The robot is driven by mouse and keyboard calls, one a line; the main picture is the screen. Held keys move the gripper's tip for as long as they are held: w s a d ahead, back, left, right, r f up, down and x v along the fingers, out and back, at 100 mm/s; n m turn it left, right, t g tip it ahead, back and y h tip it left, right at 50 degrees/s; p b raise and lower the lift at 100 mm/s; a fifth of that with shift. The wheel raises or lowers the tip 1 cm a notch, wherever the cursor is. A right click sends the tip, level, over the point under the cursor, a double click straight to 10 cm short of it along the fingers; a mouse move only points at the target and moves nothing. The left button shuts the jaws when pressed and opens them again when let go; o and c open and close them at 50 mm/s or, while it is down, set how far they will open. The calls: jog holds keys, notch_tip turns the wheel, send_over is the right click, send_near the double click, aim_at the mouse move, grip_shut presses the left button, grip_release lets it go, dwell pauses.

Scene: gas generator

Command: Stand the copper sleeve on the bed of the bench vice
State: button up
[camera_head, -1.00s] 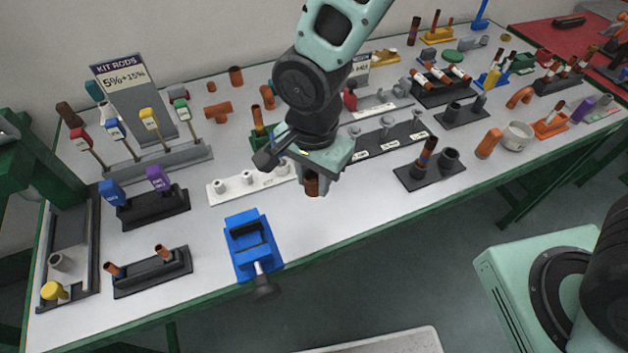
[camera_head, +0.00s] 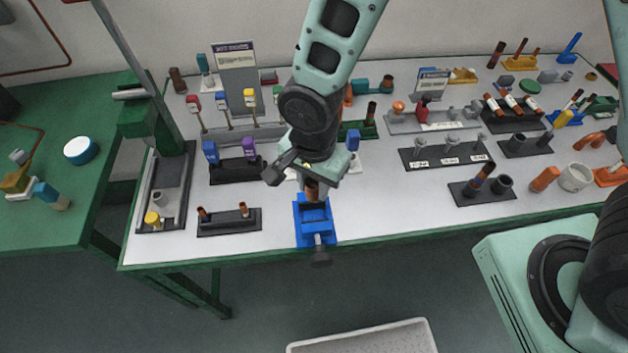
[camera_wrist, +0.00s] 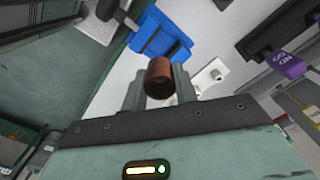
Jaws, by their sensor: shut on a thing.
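The copper sleeve (camera_wrist: 160,76) is a short brown tube. My gripper (camera_wrist: 158,88) is shut on it, and the sleeve's open end faces the wrist camera. In the head view the sleeve (camera_head: 311,191) hangs below my gripper (camera_head: 310,183), roughly upright. The bench vice (camera_head: 314,224) is blue and sits at the table's front edge, its handle pointing out over the edge. The sleeve appears over the back part of the vice. In the wrist view the vice (camera_wrist: 155,35) lies just beyond the sleeve. I cannot tell whether they touch.
A black stand with two copper rods (camera_head: 229,222) stands left of the vice. A white holder (camera_wrist: 212,74) is close beside the sleeve in the wrist view. A black stand with a dark tube (camera_head: 482,190) is to the right. The front strip right of the vice is clear.

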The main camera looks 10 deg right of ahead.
jog(key=shift+f, duration=0.1)
jog(key=shift+f+b, duration=2)
jog(key=shift+f, duration=0.15)
jog(key=shift+f, duration=0.25)
jog(key=shift+f+b, duration=1.25)
jog(key=shift+f, duration=0.05)
jog(key=o, duration=0.9)
jog(key=shift+w+r, duration=0.1)
jog(key=shift+r, duration=0.25)
notch_tip(320, 180, up, 17)
jog(key=s+d+n, duration=0.2)
jog(key=s+n, duration=0.1)
jog(key=n, duration=0.2)
jog(key=s+d+n, duration=0.3)
jog(key=s+n, duration=0.1)
jog(key=n, duration=0.1)
jog(key=s+d+n, duration=0.3)
jog(key=s+n, duration=0.1)
jog(key=n, duration=0.1)
jog(key=shift+s+d+n+y+b, duration=0.1)
jog(key=shift+s+n+y+b, duration=0.15)
jog(key=shift+n+y+b, duration=0.05)
